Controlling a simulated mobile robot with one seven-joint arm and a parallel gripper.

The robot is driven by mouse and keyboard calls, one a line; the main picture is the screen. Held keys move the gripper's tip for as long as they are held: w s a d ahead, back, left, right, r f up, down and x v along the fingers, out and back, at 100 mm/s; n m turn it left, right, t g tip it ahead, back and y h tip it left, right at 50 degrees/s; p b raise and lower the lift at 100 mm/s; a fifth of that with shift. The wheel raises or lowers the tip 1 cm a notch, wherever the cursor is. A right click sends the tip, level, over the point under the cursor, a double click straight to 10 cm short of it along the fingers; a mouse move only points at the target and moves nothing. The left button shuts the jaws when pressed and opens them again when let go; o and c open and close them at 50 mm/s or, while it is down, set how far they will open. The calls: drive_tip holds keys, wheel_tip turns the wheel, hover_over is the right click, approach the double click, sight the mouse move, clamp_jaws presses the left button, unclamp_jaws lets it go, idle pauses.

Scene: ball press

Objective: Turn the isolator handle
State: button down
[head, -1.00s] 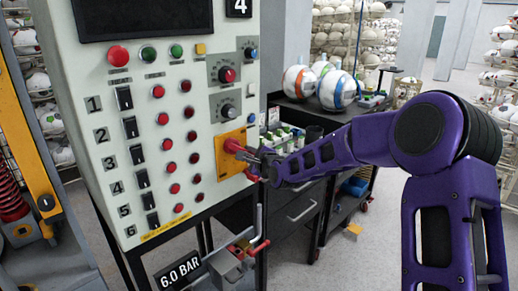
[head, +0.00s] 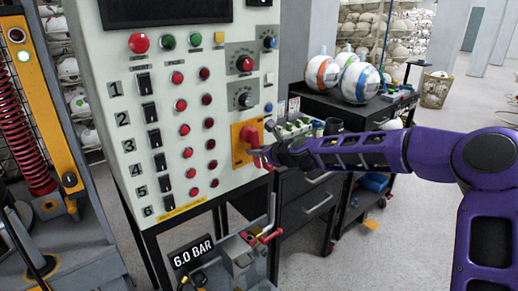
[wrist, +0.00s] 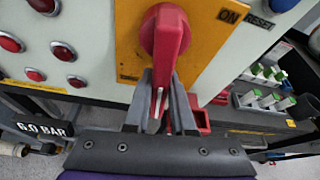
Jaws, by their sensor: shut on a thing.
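The red isolator handle (head: 250,133) sits on a yellow-orange plate (head: 238,153) at the lower right of the white control panel. In the wrist view the handle (wrist: 168,38) fills the top centre, its grip pointing down the picture. The plate (wrist: 202,30) bears an "ON" label to the handle's upper right. My gripper (head: 264,156) meets the handle from the right. In the wrist view my gripper's two grey fingers (wrist: 162,88) lie on either side of the handle's lower grip and are shut on it. The fingertips are partly hidden behind the handle.
The control panel (head: 150,97) carries several buttons and black switches. Below it are a "6.0 BAR" sign (head: 191,253) and a valve with a red-tipped lever (head: 270,236). A black cabinet with balls (head: 361,82) stands behind my arm. Open floor lies at right.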

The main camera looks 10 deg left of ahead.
drive_tip(key=shift+s+a+m+g+y, duration=0.3)
drive_tip(key=shift+m+g, duration=0.1)
drive_tip(key=shift+m, duration=0.2)
idle(0.3)
drive_tip(key=c, duration=0.8)
unclamp_jaws()
drive_tip(key=shift+o, duration=0.2)
drive_tip(key=shift+d, duration=0.1)
drive_tip(key=shift+s+d, duration=0.2)
drive_tip(key=shift+d, duration=0.1)
drive_tip(key=v, duration=1.6)
drive_tip(key=shift+s+r, duration=0.2)
drive_tip(key=shift+r, duration=0.15)
drive_tip(key=shift+d, duration=0.15)
